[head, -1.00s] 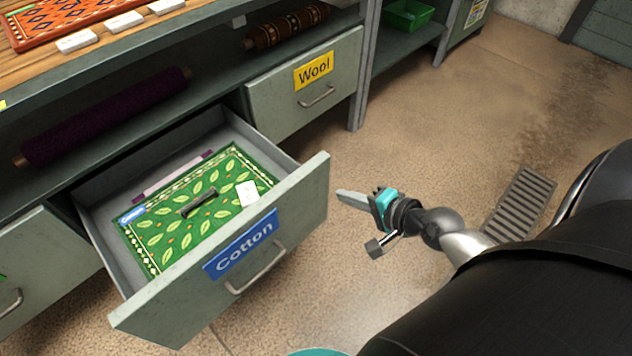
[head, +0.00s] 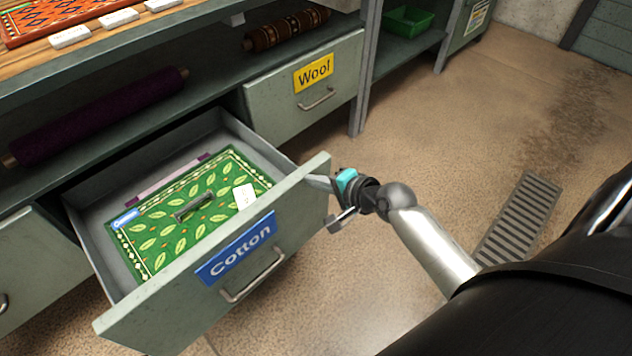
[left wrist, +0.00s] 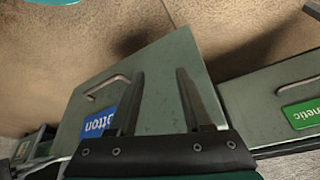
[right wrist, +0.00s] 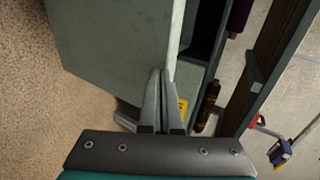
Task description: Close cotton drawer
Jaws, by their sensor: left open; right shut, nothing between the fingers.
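The cotton drawer (head: 290,215), grey-green with a blue Cotton label (head: 236,250) and a bar handle (head: 252,278), stands pulled out. A green leaf-patterned rug (head: 165,240) lies in it. My right gripper (head: 318,184) is shut and empty at the right end of the drawer front; its fingertips partly pass behind the panel edge. In the right wrist view the shut fingers (right wrist: 161,75) overlap the panel edge; contact is unclear. My left gripper is out of the head view. In the left wrist view its open fingers (left wrist: 158,78) appear over the drawer front, with nothing between them.
The wool drawer (head: 335,105) is shut to the right. A synthetic-labelled drawer (left wrist: 265,108) shows in the left wrist view. A purple roll (head: 100,115) lies on the shelf above the open drawer. The floor to the right is clear around a grate (head: 520,218).

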